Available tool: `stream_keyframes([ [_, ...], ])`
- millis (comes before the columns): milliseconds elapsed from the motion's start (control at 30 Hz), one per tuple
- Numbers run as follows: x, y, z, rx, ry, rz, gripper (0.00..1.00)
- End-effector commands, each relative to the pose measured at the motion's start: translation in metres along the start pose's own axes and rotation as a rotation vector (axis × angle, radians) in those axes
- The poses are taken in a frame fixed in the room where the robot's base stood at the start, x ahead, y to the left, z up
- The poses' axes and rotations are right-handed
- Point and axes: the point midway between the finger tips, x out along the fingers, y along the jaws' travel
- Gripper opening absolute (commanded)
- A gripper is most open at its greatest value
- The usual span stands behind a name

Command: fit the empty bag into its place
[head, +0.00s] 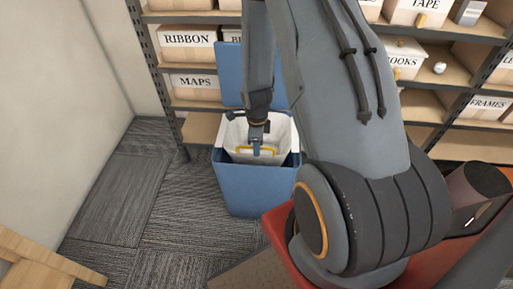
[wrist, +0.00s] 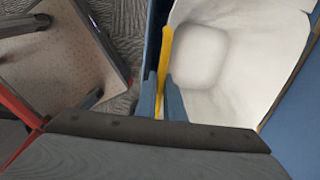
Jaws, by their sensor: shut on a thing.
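The empty bag (head: 241,132) is white with a yellow band, and it sits inside the mouth of a blue bin (head: 250,190). The bin's blue lid (head: 230,75) stands raised behind it. My gripper (head: 259,150) is down in the bin's mouth, shut on the yellow band. In the wrist view the band (wrist: 166,45) runs between the blue fingers (wrist: 164,90), beside the bin's wall (wrist: 155,30). The bag (wrist: 225,60) hangs open there, and its pale bottom shows. My arm hides part of the bin's right side in the head view.
Shelves with labelled boxes, such as the ribbon box (head: 188,42) and the maps box (head: 195,87), stand behind the bin. A white wall (head: 50,100) is at left. A wooden piece (head: 40,262) lies at lower left. Carpet (head: 120,200) left of the bin is clear.

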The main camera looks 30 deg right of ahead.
Motion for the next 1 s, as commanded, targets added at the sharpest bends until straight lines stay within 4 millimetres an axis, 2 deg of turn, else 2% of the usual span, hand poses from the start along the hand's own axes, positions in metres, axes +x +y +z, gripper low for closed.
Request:
stream_keyframes([
  [1000,0.023,-0.002,0.0,0.0,0.0,0.0,0.0],
])
